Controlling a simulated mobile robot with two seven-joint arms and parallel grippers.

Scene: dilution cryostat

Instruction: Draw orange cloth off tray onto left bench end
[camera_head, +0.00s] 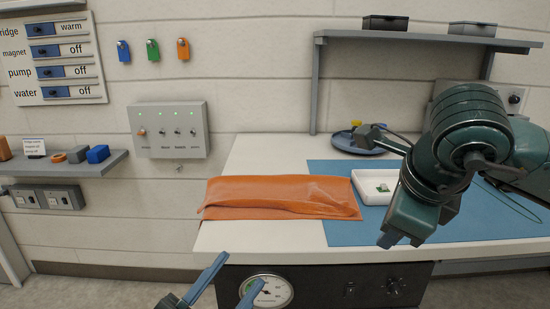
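The orange cloth (280,197) lies folded and rumpled on the left end of the white bench (262,152), with its right edge on the blue mat. The white tray (366,190) is just right of the cloth, with a small green and white piece (382,187) in it. The cloth is not over the visible part of the tray. My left gripper (230,284) is low in front of the bench, its two blue fingers apart and empty, clear of the cloth.
A dark blue plate (355,141) with small items stands behind the tray. A gauge (270,291) sits in the panel below the bench. A wall shelf (70,166) with small blocks is at left.

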